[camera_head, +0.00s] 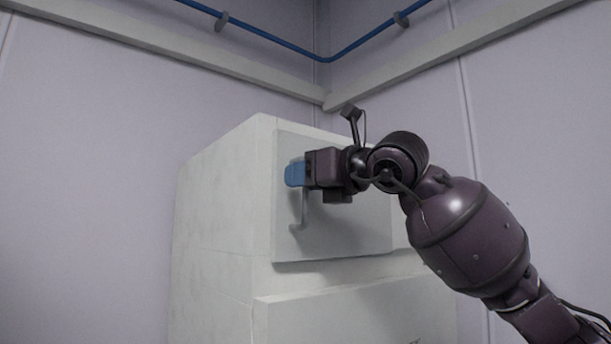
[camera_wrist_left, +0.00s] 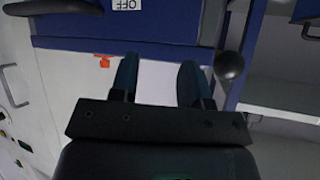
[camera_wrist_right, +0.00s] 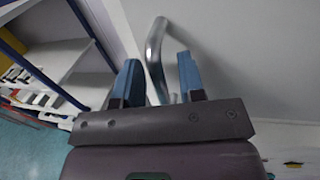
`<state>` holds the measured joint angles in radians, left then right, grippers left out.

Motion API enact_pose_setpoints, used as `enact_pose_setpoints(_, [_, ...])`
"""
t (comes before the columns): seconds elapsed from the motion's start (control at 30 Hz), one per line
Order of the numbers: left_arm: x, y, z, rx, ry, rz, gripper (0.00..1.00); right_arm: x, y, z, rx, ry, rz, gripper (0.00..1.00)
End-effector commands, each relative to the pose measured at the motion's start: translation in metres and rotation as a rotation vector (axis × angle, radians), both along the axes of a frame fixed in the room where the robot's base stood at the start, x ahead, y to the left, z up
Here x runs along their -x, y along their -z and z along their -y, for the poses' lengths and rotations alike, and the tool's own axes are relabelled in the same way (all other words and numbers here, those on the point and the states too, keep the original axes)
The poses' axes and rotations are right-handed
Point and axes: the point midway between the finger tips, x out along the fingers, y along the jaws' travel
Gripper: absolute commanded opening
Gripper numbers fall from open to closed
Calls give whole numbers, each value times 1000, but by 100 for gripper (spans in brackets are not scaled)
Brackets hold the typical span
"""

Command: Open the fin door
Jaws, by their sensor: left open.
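The fin door appears to be the flat pale panel (camera_head: 350,235) on the upper front of the white machine. It looks closed. A curved metal handle (camera_head: 301,212) stands on its left side. My right gripper (camera_head: 296,174) is at the upper part of this handle. In the right wrist view, the handle (camera_wrist_right: 155,48) runs between the two blue fingers, with a gap visible beside it, so the fingers look open around it. My left gripper (camera_wrist_left: 158,82) is open and empty in the left wrist view, and out of the head view.
The white machine body (camera_head: 215,225) stands in a corner, with a lower front ledge (camera_head: 350,305). In the left wrist view a blue panel (camera_wrist_left: 180,30), a black ball knob (camera_wrist_left: 229,66) and shelves (camera_wrist_left: 280,95) are near. A white shelf (camera_wrist_right: 55,55) shows in the right wrist view.

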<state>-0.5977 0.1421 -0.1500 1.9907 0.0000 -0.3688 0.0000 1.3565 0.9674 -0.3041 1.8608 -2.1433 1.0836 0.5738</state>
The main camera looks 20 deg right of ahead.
Motion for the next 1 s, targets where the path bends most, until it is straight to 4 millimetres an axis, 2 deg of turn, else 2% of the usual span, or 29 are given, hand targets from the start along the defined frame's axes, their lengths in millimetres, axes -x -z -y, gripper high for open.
enact_pose_setpoints(0.1, [2,1,0,0,-2,-4,43,0,0,0,0,0,0,36])
enact_pose_setpoints(0.33, [5,3,-1,-1,-3,-9,43,0,0,0,0,0,0,1])
enact_pose_setpoints(0.73, [3,3,-1,0,-2,-7,43,3,0,2,-1,-8,1,0])
enact_pose_setpoints(1.0, [1,6,0,0,0,-3,43,22,1,14,-2,-85,0,0])
